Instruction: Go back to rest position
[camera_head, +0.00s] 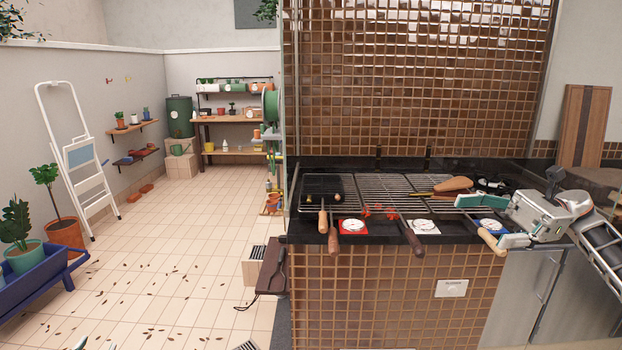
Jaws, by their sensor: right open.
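My right gripper (497,221) comes in from the right and is over the right front part of the counter. Its two green-tipped fingers are spread apart, and I see nothing held between them. One finger lies over the grill's right side, the other near a light wooden handle (491,241) at the counter's front edge. I cannot tell whether the finger touches the handle.
A wire grill rack (370,187) covers the black counter (388,232). Wooden-handled tools (412,238) stick out over the front edge. A round wooden board (590,180) is at right.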

